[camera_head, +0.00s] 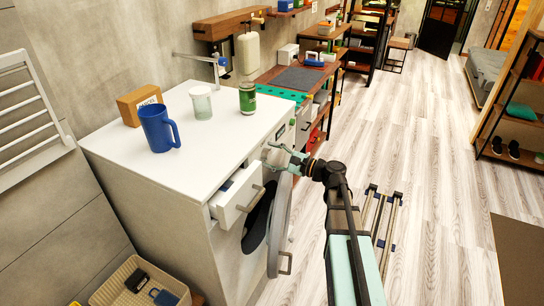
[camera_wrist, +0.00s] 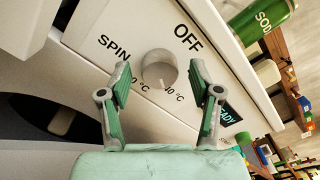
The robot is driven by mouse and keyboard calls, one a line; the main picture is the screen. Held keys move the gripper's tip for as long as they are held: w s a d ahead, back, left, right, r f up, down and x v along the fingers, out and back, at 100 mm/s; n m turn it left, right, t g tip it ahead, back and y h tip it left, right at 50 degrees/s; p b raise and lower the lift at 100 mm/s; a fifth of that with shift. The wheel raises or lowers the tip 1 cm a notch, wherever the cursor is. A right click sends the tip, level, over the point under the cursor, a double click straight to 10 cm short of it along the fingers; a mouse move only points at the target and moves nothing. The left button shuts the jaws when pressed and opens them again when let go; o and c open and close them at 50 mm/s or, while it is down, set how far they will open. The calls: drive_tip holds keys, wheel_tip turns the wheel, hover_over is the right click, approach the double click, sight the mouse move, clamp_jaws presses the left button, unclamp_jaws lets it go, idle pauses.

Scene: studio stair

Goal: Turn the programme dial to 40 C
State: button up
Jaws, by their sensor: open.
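The programme dial (camera_wrist: 156,66), a pale round knob, sits on the white washing machine's front panel in the wrist view. The labels SPIN, OFF and two temperature labels surround it. The lower right one (camera_wrist: 175,89) seems to read 40 C; the lower left one is partly hidden by a finger. I cannot make out clearly where the dial points. My gripper (camera_wrist: 158,78) is open, one finger on each side of the dial in the picture; contact cannot be told. In the head view my gripper (camera_head: 279,157) is at the front of the washing machine (camera_head: 215,145), hiding the dial.
The detergent drawer (camera_head: 236,195) is pulled out and the round door (camera_head: 281,225) stands open below my gripper. A blue mug (camera_head: 158,128), a jar (camera_head: 201,103), a green container (camera_head: 247,98) and a box (camera_head: 139,103) stand on top. Floor to the right is mostly clear.

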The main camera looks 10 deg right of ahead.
drive_tip(key=v, duration=1.2)
